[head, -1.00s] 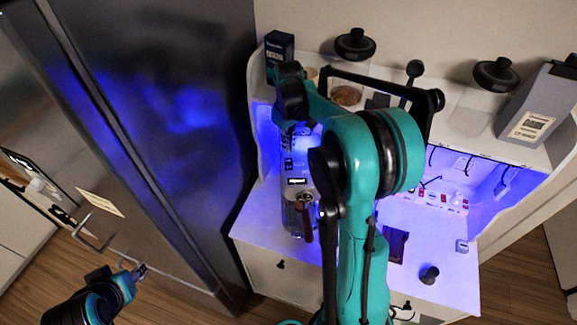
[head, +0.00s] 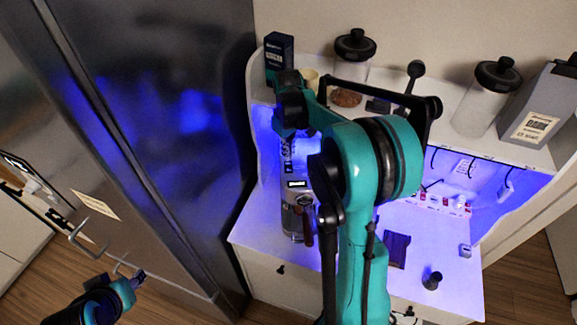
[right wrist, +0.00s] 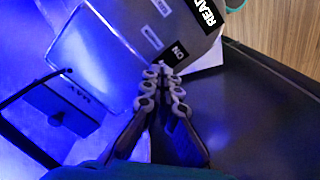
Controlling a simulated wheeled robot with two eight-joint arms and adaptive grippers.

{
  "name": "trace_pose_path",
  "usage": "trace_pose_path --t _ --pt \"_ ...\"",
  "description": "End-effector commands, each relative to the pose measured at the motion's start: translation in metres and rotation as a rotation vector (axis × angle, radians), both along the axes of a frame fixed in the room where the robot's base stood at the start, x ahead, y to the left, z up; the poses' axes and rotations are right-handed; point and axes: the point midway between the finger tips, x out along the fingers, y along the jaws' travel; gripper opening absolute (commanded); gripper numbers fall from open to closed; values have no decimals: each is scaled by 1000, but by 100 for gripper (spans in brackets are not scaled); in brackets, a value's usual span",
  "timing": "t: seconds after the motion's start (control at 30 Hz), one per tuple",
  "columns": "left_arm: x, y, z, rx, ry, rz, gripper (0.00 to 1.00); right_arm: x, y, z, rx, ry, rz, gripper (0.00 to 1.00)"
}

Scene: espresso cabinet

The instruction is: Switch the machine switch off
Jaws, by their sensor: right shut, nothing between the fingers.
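The espresso machine (head: 299,213) stands on the left of the cabinet's lit counter, partly hidden by my right arm. In the right wrist view its grey body (right wrist: 190,25) carries an "ON" label (right wrist: 178,53) and a "READ…" label cut by the frame edge. My right gripper (right wrist: 163,72) is shut and empty, its fingertips just below the "ON" label; I cannot tell if they touch the machine. The switch itself is not clearly visible, perhaps hidden by the fingertips. My left gripper (head: 136,279) is low at the left, away from the cabinet; its jaws are too small to read.
A dark fridge (head: 160,120) stands left of the cabinet. Lidded jars (head: 484,105), a dark box (head: 279,56) and a grey grinder-like unit (head: 540,110) are on the upper shelf. A small dark cup (head: 432,280) stands on the counter (head: 455,300), whose front right is mostly clear.

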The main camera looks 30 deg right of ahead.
Motion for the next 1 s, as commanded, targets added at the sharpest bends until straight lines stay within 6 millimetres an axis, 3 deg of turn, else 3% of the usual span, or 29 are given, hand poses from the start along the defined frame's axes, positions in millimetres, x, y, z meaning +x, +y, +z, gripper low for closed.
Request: trace_pose_path --t 1.0 --pt "0 0 -5 0 0 0 40 0 0 -6 0 0 0 0"
